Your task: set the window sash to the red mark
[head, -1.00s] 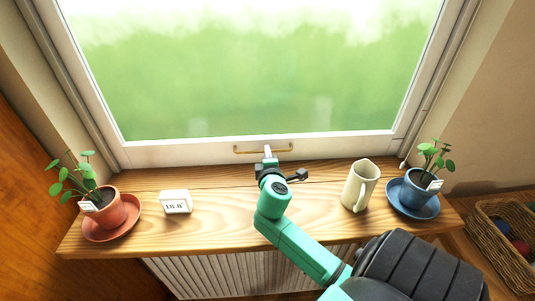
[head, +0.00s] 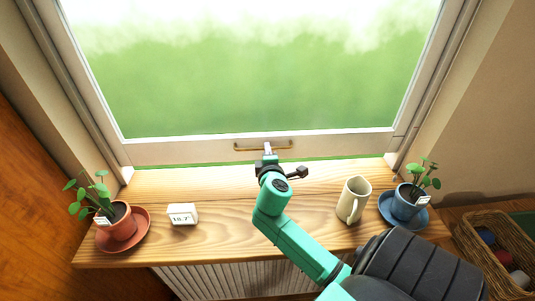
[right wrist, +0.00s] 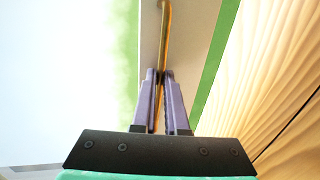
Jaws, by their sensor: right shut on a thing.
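The window sash (head: 190,152) is a white frame around a bright pane, with a brass bar handle (head: 243,147) on its bottom rail. A thin green gap shows between the rail and the wooden sill, so the sash stands slightly raised. My right gripper (head: 268,150) is at the middle of the handle. In the right wrist view its purple fingers (right wrist: 160,76) are closed around the brass handle (right wrist: 166,35), with the green gap beside the rail. I cannot make out the red mark on the window frame. My left gripper is not in view.
A wicker basket (head: 490,255) is at the lower right. A radiator is below the sill.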

